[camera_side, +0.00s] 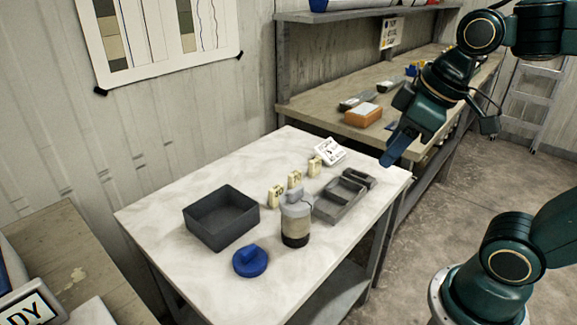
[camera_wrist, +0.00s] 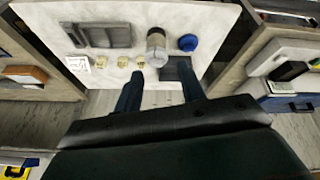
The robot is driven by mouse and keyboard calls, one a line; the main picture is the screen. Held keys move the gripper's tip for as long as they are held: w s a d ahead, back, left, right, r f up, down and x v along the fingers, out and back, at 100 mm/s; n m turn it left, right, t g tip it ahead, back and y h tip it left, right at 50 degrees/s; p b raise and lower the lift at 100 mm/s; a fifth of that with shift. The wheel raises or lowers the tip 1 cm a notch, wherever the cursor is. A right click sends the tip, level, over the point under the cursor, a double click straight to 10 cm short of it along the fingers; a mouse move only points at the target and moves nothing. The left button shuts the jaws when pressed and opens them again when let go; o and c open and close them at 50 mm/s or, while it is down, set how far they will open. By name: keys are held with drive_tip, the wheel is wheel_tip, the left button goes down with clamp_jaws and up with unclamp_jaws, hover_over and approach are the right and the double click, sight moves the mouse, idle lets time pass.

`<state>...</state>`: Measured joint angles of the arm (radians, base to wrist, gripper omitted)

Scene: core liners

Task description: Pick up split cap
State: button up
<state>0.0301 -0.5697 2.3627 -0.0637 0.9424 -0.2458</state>
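A round blue cap (camera_side: 250,262) with a raised grip lies on the white table near its front edge. It also shows in the wrist view (camera_wrist: 188,42). A clear cylinder (camera_side: 296,222) with layered contents stands upright beside it, topped by a grey cap (camera_side: 298,197). I cannot tell which of these caps is the split cap. My gripper (camera_side: 389,158) is high above the table's right end, well away from both caps. In the wrist view my gripper (camera_wrist: 161,74) has its two blue fingers apart, with nothing between them.
A dark open bin (camera_side: 222,233) stands left of the cylinder. Several small yellowish blocks (camera_side: 294,180), a grey tray (camera_side: 341,202) and a white card (camera_side: 330,152) are behind and right. The table's front left is clear. A workbench (camera_side: 375,128) stands beyond.

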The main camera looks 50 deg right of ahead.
drive_tip(key=w+d+f+n+g, duration=0.1)
drive_tip(key=w+f+n+g, duration=0.1)
drive_tip(key=w+n, duration=0.5)
drive_tip(key=w+d+f+n+g+y, duration=0.1)
drive_tip(key=w+f+n+g, duration=0.1)
drive_tip(key=w+n, duration=0.5)
drive_tip(key=shift+w+d+f+n+g, duration=0.35)
drive_tip(key=shift+w+f, duration=0.45)
drive_tip(key=shift+w, duration=2.45)
hover_over(297, 188)
drive_tip(key=d, duration=0.1)
wheel_tip(297, 188, down, 8)
drive_tip(key=shift+s+f, duration=0.15)
drive_tip(key=shift+f, duration=0.1)
drive_tip(key=shift+f, duration=0.15)
drive_tip(key=shift+a+f, duration=0.2)
drive_tip(key=shift+f, duration=1)
drive_tip(key=shift+a+f, duration=0.2)
drive_tip(key=shift+f, duration=1)
drive_tip(key=shift+c, duration=0.4)
